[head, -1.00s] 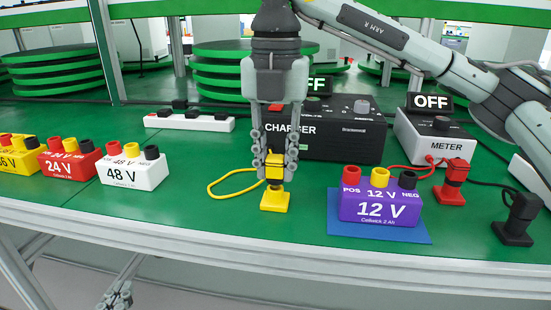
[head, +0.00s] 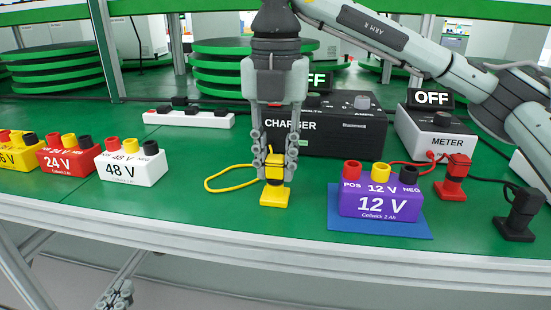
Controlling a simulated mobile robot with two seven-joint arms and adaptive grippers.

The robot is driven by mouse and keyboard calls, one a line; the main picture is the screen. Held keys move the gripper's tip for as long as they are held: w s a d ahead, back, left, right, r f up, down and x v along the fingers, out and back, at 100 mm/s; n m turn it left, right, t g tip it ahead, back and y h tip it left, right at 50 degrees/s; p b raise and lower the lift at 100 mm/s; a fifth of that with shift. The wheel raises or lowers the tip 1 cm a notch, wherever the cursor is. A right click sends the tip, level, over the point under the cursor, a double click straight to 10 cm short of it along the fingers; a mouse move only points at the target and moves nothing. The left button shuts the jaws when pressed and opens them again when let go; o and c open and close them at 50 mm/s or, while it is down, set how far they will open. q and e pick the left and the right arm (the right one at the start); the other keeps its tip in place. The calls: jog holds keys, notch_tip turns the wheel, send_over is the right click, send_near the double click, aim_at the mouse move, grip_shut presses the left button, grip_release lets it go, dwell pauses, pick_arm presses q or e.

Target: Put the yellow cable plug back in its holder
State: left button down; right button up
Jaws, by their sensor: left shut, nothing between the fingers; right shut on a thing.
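The yellow cable plug (head: 275,172) is upright between the fingers of my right gripper (head: 276,160), which is shut on it. The plug is directly over the yellow holder (head: 276,197), which stands on the green bench top. The plug's lower end meets or nearly meets the holder's top; I cannot tell whether it is seated. A yellow cable (head: 222,188) loops from the plug to the left over the bench. My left gripper (head: 118,297) is shut and empty, low at the left, below the bench's front edge.
A purple 12 V battery (head: 380,203) stands on a blue mat (head: 340,232) to the right. Red (head: 454,178) and black plugs (head: 519,213) stand further right. The charger (head: 325,125) and meter (head: 437,135) are behind.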

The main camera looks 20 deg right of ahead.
jog(key=shift+f, duration=0.15)
dwell(0.5)
jog(key=o, duration=1.1)
jog(key=shift+r+p, duration=2.6)
jog(key=shift+r, duration=1.2)
